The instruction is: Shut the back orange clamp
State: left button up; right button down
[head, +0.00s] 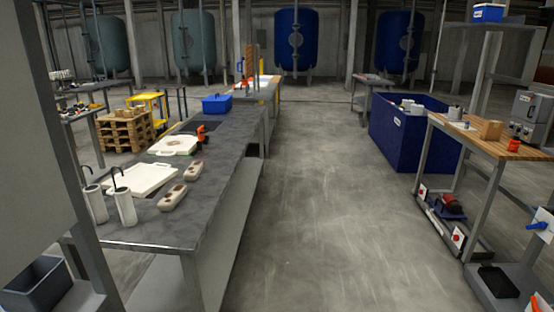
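A small orange and black item (201,132) stands on the long grey bench (232,142), behind a white plate with a round centre (173,145). Farther back, small orange parts (241,85) show at the far bench, beside upright posts. They are too small to tell whether either is the orange clamp, or whether it is open or shut. Neither of my grippers is in view.
White plate (144,180), two grey-beige blocks (172,197) and white cylinders (124,207) are on the bench's near part. A blue toolbox (217,104) is farther back. The aisle floor (310,210) is clear. A blue bin (408,135) and wooden-topped table (488,143) stand right.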

aim_at(200, 130)
jog(key=i+l+u, duration=0.3)
jog(key=i, duration=0.3)
jog(key=i+l+u, duration=0.35)
jog(key=i, duration=0.25)
jog(key=i+l+u, duration=0.3)
jog(key=i, duration=0.3)
jog(key=i+l, duration=0.35)
jog(key=l, duration=0.2)
jog(key=i+l+z, duration=0.1)
jog(key=i+l, duration=0.25)
jog(key=l, duration=0.2)
jog(key=i+l, duration=0.35)
jog(key=l, duration=0.2)
jog(key=i+l+z, duration=0.1)
jog(key=i+l, duration=0.25)
jog(key=l, duration=0.2)
